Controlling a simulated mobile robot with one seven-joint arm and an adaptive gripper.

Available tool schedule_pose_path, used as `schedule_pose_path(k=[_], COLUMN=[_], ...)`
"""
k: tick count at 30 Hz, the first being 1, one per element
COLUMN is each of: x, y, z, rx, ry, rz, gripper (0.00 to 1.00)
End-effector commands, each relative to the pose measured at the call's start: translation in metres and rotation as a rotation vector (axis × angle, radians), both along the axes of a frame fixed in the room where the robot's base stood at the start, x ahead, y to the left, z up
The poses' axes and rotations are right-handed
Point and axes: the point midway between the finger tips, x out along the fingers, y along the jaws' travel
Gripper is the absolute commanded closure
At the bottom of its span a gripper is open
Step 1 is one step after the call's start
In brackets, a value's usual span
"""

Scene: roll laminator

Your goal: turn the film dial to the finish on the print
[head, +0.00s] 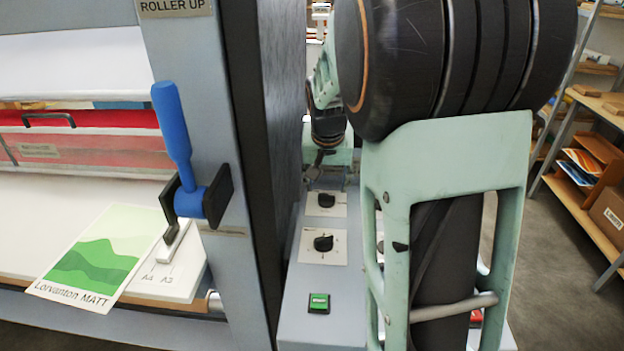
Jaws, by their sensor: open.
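The print (92,262) lies on the white bed at lower left. Two black dials on white plates show on the grey control panel (300,312): an upper dial (326,200) and a lower dial (323,243). Their markings are too small to read, so I cannot tell which is the film dial or its setting. My arm hides the panel's right part, where edges of more plates show. My gripper (319,170) is open and empty, just behind and above the upper dial, apparently apart from it.
A green button (319,303) sits at the panel's front. A blue-handled lever (175,135) stands on the laminator's upright, under a "ROLLER UP" label (175,7). The upright's dark side borders the panel on the left. Shelves (585,215) stand at right.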

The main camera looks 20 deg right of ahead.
Motion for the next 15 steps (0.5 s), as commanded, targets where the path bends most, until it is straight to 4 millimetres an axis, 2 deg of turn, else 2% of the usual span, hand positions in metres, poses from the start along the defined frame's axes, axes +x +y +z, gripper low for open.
schedule_pose_path(k=[1, 6, 15], x=[0.003, 0.012, 0.018], y=[-0.002, -0.005, -0.007], z=[-0.010, -0.032, -0.047], rx=[-0.001, 0.000, 0.000], ry=[0.005, 0.002, -0.001], rz=[-0.001, 0.001, 0.001], gripper=[0.51, 0.51, 0.51])
